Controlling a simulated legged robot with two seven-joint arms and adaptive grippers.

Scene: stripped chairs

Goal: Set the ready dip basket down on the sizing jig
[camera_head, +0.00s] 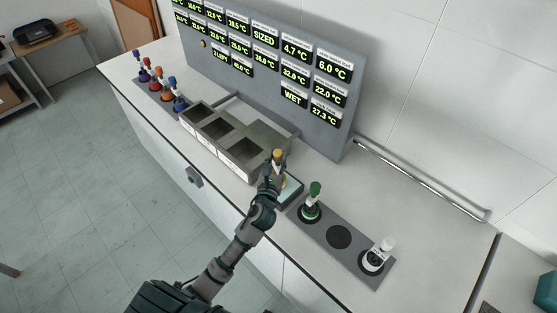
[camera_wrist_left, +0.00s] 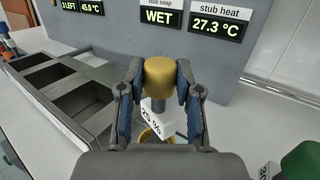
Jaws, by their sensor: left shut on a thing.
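My left gripper (camera_head: 277,162) is shut on the yellow knob of a dip basket (camera_head: 278,154). In the wrist view the gripper (camera_wrist_left: 160,78) has a finger on each side of the yellow knob (camera_wrist_left: 159,72). A white tag (camera_wrist_left: 156,112) reading "25 %" hangs below, with a yellow rim (camera_wrist_left: 150,136) under it, partly hidden by the gripper. No label marks the sizing jig, and I cannot tell whether the basket touches the pad.
A grey trough (camera_head: 187,116) with several compartments stands left of the gripper. A grey rack (camera_head: 325,224) on the right holds green-knobbed (camera_head: 314,188) and white-knobbed (camera_head: 387,243) baskets, with a dark empty spot between. More baskets (camera_head: 161,84) stand far left. A display panel (camera_head: 215,72) stands behind.

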